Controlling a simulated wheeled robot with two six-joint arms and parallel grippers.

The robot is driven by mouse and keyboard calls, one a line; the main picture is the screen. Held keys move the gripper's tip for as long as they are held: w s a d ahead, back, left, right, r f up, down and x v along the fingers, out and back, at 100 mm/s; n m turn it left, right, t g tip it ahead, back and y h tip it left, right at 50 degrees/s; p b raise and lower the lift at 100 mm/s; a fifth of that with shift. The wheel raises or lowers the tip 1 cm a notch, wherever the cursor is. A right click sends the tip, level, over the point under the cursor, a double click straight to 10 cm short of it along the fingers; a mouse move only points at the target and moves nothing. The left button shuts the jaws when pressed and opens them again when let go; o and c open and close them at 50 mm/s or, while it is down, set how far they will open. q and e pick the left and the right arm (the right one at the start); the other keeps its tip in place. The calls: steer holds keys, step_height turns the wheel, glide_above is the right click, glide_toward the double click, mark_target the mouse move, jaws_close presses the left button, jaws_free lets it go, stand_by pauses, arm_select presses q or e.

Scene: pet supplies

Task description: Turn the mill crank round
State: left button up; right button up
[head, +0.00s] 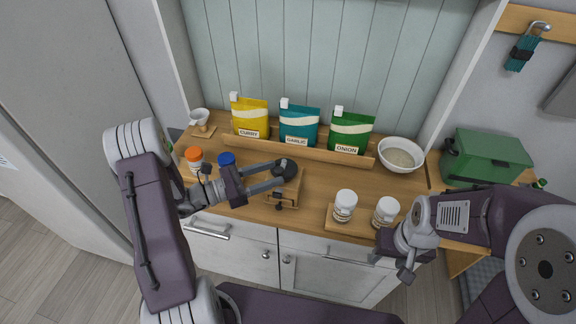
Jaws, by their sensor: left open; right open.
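The mill (287,197) is a small wooden box with a drawer knob on its front, standing on the wooden counter. A dark round part (286,168) sits on its top, partly behind my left gripper's fingers; I cannot make out the crank clearly. My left gripper (283,174) is open, reaching in from the left with its two fingers apart. Its fingertips are at the dark top part in the picture; whether they touch it I cannot tell. My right gripper (407,273) is open and empty, hanging at the front right, away from the mill.
Yellow (250,115), teal (299,122) and green (351,130) pouches stand in a wooden rack behind the mill. White jars (345,203) stand right of it, orange-lidded (195,160) and blue-lidded jars left. A bowl (401,154) and a green box (484,157) are at right.

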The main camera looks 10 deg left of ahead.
arm_select(q)
steer(key=p+x, duration=0.1)
steer(key=x, duration=0.5)
steer(key=shift+s+a, duration=0.2)
steer(key=shift+w+d+f, duration=0.1)
steer(key=shift+w+d, duration=0.05)
steer(key=c, duration=0.6)
jaws_close()
